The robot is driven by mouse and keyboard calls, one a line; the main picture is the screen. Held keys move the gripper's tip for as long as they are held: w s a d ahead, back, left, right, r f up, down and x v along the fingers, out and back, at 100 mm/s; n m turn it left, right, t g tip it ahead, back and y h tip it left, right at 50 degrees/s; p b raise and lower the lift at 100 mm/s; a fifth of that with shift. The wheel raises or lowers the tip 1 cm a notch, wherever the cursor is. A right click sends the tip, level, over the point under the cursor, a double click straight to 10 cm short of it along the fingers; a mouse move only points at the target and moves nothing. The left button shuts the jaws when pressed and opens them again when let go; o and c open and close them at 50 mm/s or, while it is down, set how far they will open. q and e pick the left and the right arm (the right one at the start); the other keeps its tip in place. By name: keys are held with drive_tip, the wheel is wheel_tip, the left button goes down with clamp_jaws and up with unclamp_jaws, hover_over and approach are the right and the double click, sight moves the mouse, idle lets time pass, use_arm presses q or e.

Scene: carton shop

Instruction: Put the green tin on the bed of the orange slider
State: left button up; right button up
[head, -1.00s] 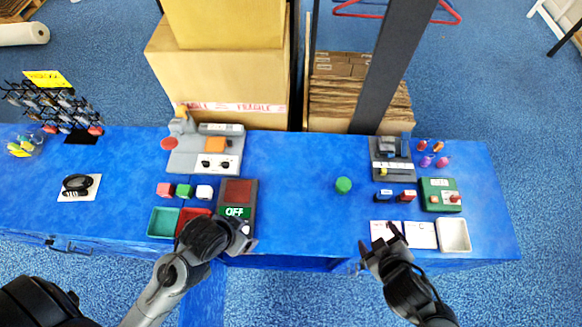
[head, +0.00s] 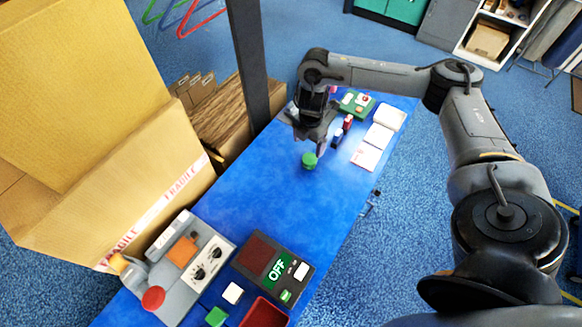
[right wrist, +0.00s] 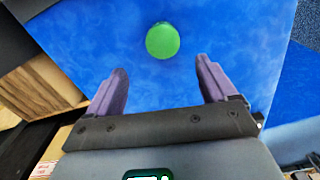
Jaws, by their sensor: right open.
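The green tin (head: 309,160) stands on the blue table, clear of other things. In the right wrist view, the tin (right wrist: 162,41) lies beyond the fingertips, roughly midway between their lines. My right gripper (head: 312,143) is open and empty, just above and behind the tin in the head view. Its two purple fingers (right wrist: 160,75) are spread apart. The orange slider (head: 182,252) sits on a grey device (head: 168,285) at the lower left, with dials and a red button. My left gripper shows in neither current view.
A dark panel reading OFF (head: 278,270) is beside the grey device. A green cube (head: 216,317), a white cube (head: 233,292) and a red tray (head: 262,314) are nearby. Large cartons (head: 120,170) stand along the left edge. The table between tin and device is clear.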

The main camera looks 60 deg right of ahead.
sight(310, 158)
use_arm(q)
drive_tip(key=f+b, duration=0.2)
drive_tip(key=f, duration=0.1)
drive_tip(key=shift+s+d, duration=0.2)
drive_tip(key=shift+d, duration=0.15)
use_arm(e)
drive_tip(key=f, duration=0.4)
drive_tip(key=shift+s+d, duration=0.15)
drive_tip(key=shift+s, duration=0.05)
use_arm(q)
drive_tip(key=shift+w+a+f+b, duration=0.1)
drive_tip(key=shift+f+b, duration=0.35)
drive_tip(key=shift+b, duration=0.1)
use_arm(e)
drive_tip(key=shift+f, duration=0.75)
use_arm(q)
drive_tip(key=shift+a+f+b, duration=0.2)
drive_tip(key=shift+f+b, duration=0.15)
use_arm(e)
drive_tip(key=shift+s+f, duration=0.1)
drive_tip(key=shift+f, duration=2)
use_arm(q)
drive_tip(key=shift+d, duration=0.15)
use_arm(e)
drive_tip(key=shift+d, duration=0.1)
drive_tip(key=c, duration=1.2)
drive_tip(key=shift+o, duration=0.2)
drive_tip(key=shift+r, duration=0.1)
